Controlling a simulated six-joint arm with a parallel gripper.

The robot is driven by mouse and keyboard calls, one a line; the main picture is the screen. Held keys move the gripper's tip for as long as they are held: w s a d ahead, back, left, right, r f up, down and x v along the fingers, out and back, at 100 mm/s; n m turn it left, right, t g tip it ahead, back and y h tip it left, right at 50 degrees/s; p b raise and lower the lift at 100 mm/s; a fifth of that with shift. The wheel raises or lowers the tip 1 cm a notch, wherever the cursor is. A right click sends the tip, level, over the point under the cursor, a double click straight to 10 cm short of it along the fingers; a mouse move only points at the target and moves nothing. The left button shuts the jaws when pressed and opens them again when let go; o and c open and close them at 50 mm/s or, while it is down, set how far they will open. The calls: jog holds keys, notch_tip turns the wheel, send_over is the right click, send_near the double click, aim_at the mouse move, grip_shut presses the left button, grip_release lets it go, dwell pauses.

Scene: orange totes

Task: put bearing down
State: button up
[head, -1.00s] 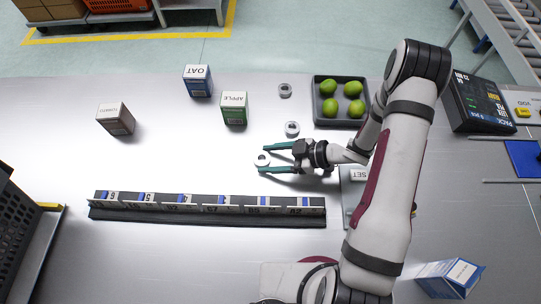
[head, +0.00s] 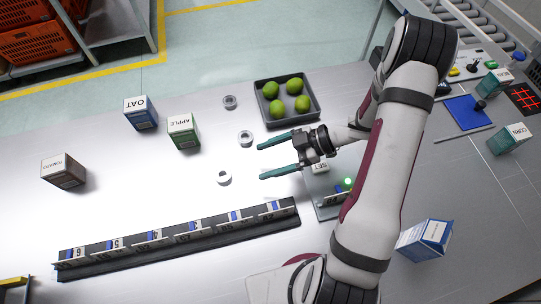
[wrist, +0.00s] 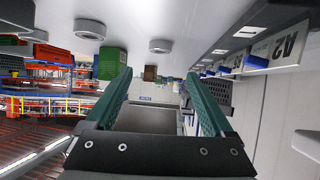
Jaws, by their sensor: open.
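A pale ring-shaped bearing (head: 224,178) lies flat on the table, left of my gripper (head: 261,162), with a clear gap to the fingertips. My gripper is open and empty, its two green fingers pointing left. Two greyer bearings lie farther back, one (head: 246,138) close to the upper finger and one (head: 230,102) near the tray. In the wrist view, which looks upside down, one bearing (wrist: 160,46) shows beyond the gap between the fingers (wrist: 158,76), and another (wrist: 90,29) shows to the left.
A long labelled rail (head: 180,245) runs along the front. Tomato (head: 63,172), oat (head: 140,113) and apple (head: 184,131) boxes stand at left and back. A dark tray (head: 262,88) holds several green fruits. A blue-white carton (head: 425,240) lies at right.

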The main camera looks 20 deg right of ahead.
jog(key=w+d+r+m+t+h, duration=0.5)
jog(key=w+d+h, duration=0.15)
jog(key=w, duration=0.45)
jog(key=s+d+r+m+h, duration=0.4)
jog(key=d+r+m+h, duration=0.3)
jog(key=r+m+h, duration=0.15)
jog(key=s+a+r+m+g+y, duration=0.1)
jog(key=s+a+m+g, duration=0.1)
jog(key=s+a, duration=0.3)
jog(key=s+a+r+m+g+y, duration=0.1)
jog(key=s+a, duration=0.4)
jog(key=s, duration=0.7)
jog(key=s+a+r+m+g+y, duration=0.1)
jog(key=s+a+m+g, duration=0.3)
jog(key=s, duration=0.4)
jog(key=shift+s+a+m+y, duration=0.15)
jog(key=shift+a+m+y, duration=0.5)
jog(key=shift+a+y, duration=0.25)
